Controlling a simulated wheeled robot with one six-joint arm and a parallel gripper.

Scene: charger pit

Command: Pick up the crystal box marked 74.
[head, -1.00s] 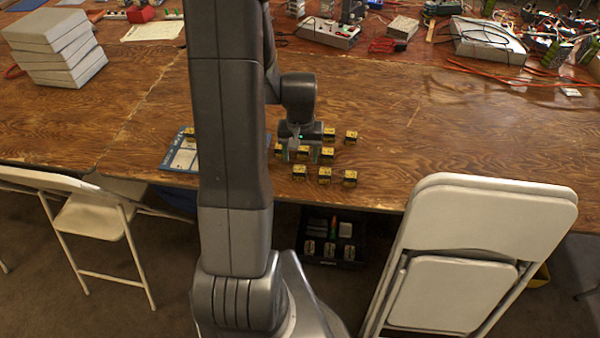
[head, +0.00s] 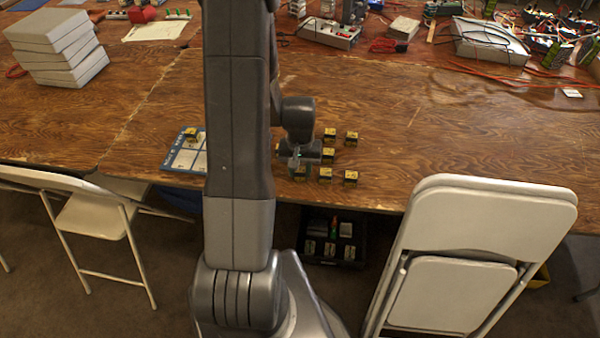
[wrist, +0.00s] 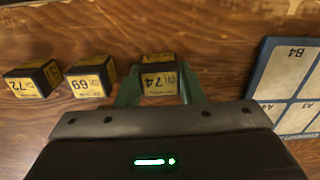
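The crystal box marked 74 (wrist: 159,82) is a small yellow and black cube on the wooden table. In the wrist view it sits between the green fingers of my gripper (wrist: 160,90), which stand apart at its left and right sides. Any gap between fingers and box is too small to judge. In the head view my gripper (head: 300,165) points down over this box (head: 301,174) at the left of the front row, partly covering it.
Boxes marked 69 (wrist: 90,78) and 72 (wrist: 33,80) stand left of it in the wrist view. Several more stand close by in the head view. A blue-edged board with white cells (head: 183,158) lies left, bearing one box (head: 191,134). A folding chair (head: 470,250) stands front right.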

